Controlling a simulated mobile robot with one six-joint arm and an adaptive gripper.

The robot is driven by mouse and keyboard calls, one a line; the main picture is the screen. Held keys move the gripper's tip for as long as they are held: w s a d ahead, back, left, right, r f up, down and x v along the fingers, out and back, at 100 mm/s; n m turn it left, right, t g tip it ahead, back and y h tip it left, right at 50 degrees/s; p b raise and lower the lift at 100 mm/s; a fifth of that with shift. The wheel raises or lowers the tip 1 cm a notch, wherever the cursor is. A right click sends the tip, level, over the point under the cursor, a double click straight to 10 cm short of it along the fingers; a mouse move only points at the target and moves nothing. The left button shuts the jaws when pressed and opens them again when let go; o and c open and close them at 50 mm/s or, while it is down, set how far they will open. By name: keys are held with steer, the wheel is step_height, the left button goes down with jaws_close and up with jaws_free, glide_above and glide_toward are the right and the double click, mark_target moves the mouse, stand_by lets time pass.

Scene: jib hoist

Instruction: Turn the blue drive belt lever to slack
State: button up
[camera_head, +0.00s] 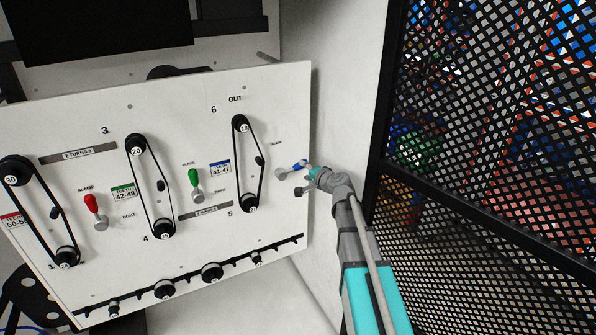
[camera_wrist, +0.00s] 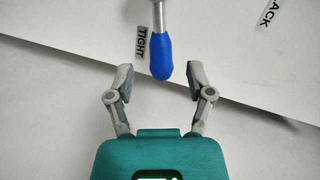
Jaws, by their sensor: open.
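The blue lever (camera_head: 299,165) is at the right side of the white panel, its grey pivot (camera_head: 281,174) at its left end and its blue grip pointing right and slightly up. In the wrist view the blue grip (camera_wrist: 161,57) hangs down from the top on a metal rod. The TIGHT label (camera_wrist: 142,42) is just left of the grip, and the partly cut SLACK label (camera_wrist: 268,12) is farther right. My gripper (camera_wrist: 160,72) is open, with one finger on each side of the grip and gaps between. Whether the grip is at fingertip depth I cannot tell.
A green lever (camera_head: 194,178) and a red lever (camera_head: 90,203) are on the panel to the left. A belt loop (camera_head: 248,165) runs just left of the blue lever. A black mesh fence (camera_head: 470,150) stands right of my arm. A toothed rail (camera_head: 190,281) runs along the panel bottom.

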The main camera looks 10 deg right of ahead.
mark_target(298, 168)
steer(key=shift+b+x, duration=0.4)
steer(key=shift+x, duration=2.1)
steer(key=shift+s, duration=0.1)
steer(key=shift+c, duration=0.3)
jaws_close()
